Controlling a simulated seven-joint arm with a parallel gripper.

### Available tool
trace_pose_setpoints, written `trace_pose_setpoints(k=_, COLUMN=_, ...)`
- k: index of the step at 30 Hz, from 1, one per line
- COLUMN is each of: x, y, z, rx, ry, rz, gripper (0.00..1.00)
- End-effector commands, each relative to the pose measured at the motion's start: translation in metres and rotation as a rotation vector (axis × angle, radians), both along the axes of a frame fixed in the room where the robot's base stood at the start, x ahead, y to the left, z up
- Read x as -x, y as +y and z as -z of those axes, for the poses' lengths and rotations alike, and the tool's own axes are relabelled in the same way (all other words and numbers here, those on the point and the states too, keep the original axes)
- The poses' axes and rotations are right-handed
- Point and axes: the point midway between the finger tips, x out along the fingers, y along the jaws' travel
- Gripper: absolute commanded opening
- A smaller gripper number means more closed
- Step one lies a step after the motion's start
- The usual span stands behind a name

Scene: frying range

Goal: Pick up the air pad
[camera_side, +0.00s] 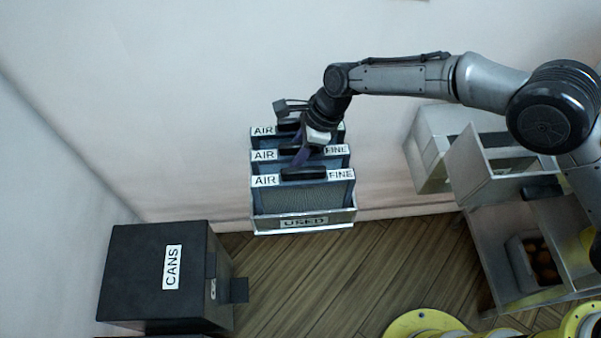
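Several air pads stand upright in a row, one behind another, in a metal tray (345,217) labelled USED. The front air pad (302,200) has white AIR and FINE labels and a dark handle on its top edge. The middle air pad (263,155) and the back air pad (262,131) carry similar labels and are partly hidden. My gripper (300,157) points down over the row, near the handles of the middle and back pads. Its fingers are small and partly covered here, so I cannot tell whether they touch a handle or are open.
A black box labelled CANS (140,275) stands at the lower left. Open metal bins (480,165) stand at the right, with a carton of brown round items (535,262) below. Yellow round parts (425,322) lie at the bottom. Wooden floor (330,280) is clear before the tray.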

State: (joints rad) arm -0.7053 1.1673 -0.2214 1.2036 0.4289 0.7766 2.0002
Motion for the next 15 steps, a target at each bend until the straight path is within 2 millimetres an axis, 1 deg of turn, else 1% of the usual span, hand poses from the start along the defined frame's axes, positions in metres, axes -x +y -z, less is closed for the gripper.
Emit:
trace_pose_setpoints(k=1, x=0.0000, y=-0.0001, z=-0.0001, rx=0.000, ry=0.000, rz=0.000, gripper=0.13)
trace_pose_setpoints(k=3, x=0.0000, y=-0.0001, z=-0.0001, rx=0.000, ry=0.000, rz=0.000, gripper=0.01)
trace_pose_setpoints(k=15, x=0.0000, y=-0.0002, z=-0.0002, rx=0.000, ry=0.000, rz=0.000, gripper=0.00)
